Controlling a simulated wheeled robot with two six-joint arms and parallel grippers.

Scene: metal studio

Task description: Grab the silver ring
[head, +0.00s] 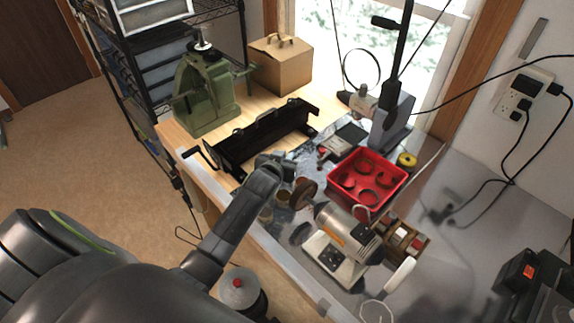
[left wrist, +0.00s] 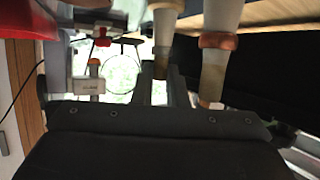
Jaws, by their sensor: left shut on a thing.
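My left gripper (head: 276,165) is low over the workbench, beside the black metal machine. The left wrist view looks upside down. There its dark fingers (left wrist: 163,82) are close together at the tip of a pale tapered cone (left wrist: 165,22). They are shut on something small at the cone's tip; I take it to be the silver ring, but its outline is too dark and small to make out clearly. A second pale cone (left wrist: 213,72) stands beside it with a copper-coloured band around it. In the head view my gripper hides the cones. My right gripper is not in view.
The black machine (head: 262,138) lies close on the left. A red tray (head: 376,183) with round cups and a bench motor (head: 343,240) stand to the right. The bench around my gripper is crowded.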

